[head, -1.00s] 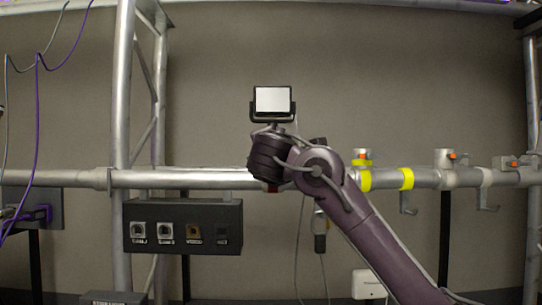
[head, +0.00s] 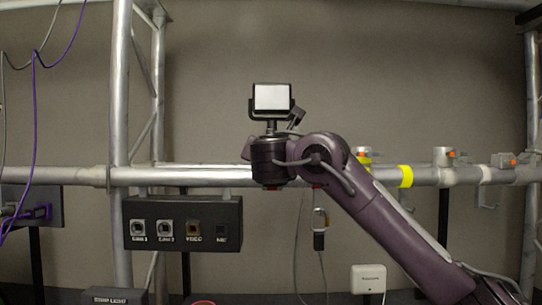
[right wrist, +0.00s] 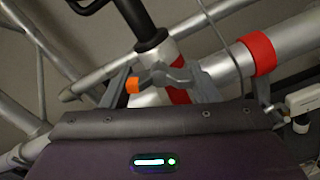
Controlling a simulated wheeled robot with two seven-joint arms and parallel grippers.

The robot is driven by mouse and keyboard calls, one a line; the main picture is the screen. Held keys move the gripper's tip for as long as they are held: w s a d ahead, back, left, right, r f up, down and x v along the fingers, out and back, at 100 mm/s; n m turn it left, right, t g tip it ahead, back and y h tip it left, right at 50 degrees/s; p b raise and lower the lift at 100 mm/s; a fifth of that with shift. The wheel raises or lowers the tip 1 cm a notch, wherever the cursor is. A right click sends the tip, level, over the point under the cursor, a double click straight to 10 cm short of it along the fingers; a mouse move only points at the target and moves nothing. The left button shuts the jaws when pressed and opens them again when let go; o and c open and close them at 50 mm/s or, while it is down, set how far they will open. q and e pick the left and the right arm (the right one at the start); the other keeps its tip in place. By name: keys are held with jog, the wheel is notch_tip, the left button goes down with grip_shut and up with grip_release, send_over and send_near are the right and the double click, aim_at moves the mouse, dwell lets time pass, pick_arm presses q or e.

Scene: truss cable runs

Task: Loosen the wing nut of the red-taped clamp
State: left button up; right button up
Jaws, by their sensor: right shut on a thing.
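The red-taped clamp (right wrist: 180,94) shows in the right wrist view on a silver pipe, with red tape around its body. Its grey wing nut (right wrist: 158,76) has an orange tip (right wrist: 133,87). My right gripper (right wrist: 160,80) is shut on the wing nut, its grey fingers at either side. In the head view my right arm comes in from the right and covers most of this clamp. A small lamp (head: 272,97) stands upright in its yoke above that spot. My left gripper is not in view.
A red tape band (right wrist: 257,53) is on the pipe. The long truss tube (head: 150,176) carries yellow tape (head: 406,176) and another clamp (head: 444,157) on the right. A black socket box (head: 183,224) hangs on the left. Purple cable (head: 35,110) hangs at far left.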

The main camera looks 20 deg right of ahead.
jog(key=shift+f+n, duration=0.35)
jog(key=shift+n, duration=0.15)
jog(key=o, duration=1)
jog(key=shift+r, duration=0.2)
jog(key=shift+s, duration=0.1)
jog(key=b+v, duration=0.5)
jog(key=v, duration=0.2)
jog(key=shift+s+a, duration=0.2)
jog(key=shift+s, duration=0.1)
